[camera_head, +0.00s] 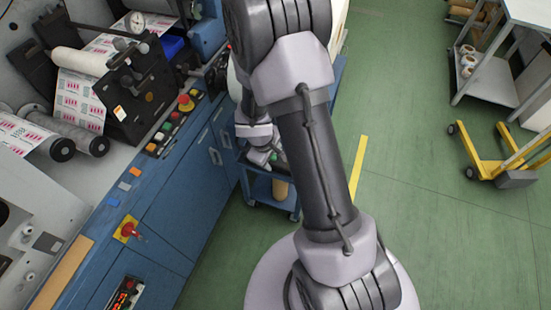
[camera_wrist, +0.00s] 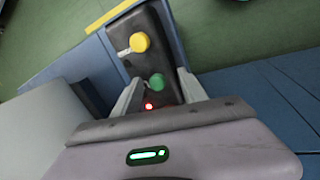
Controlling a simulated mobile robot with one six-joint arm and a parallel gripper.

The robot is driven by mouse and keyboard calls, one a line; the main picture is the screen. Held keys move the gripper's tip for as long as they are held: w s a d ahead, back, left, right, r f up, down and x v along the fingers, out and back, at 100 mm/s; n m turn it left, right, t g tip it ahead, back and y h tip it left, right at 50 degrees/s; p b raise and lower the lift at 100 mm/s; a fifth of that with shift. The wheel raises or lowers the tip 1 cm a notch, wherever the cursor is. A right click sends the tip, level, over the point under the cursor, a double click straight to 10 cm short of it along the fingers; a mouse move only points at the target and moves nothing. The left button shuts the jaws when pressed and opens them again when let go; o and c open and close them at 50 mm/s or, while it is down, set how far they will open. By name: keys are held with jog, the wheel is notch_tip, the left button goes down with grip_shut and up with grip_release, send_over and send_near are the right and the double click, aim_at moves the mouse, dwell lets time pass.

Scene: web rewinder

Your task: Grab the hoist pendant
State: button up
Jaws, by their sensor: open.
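The hoist pendant (camera_wrist: 146,62) is a dark, elongated box with a yellow button and a green button, seen in the wrist view. A small red light shows near its lower end. My gripper (camera_wrist: 160,88) is open, with one finger on each side of the pendant's lower part. I cannot tell whether either finger touches it. In the head view, my gripper (camera_head: 262,157) is small and partly hidden behind my arm, and the pendant is hard to make out there.
A blue rewinder cabinet (camera_head: 185,205) with rollers, printed web and control buttons stands at the left. A blue cart (camera_head: 268,190) is below my gripper. A yellow pallet truck (camera_head: 497,160) and a grey table (camera_head: 490,78) are at the right. Green floor (camera_head: 425,230) between is clear.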

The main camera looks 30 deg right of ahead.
jog(key=shift+s+a, duration=0.1)
grip_shut()
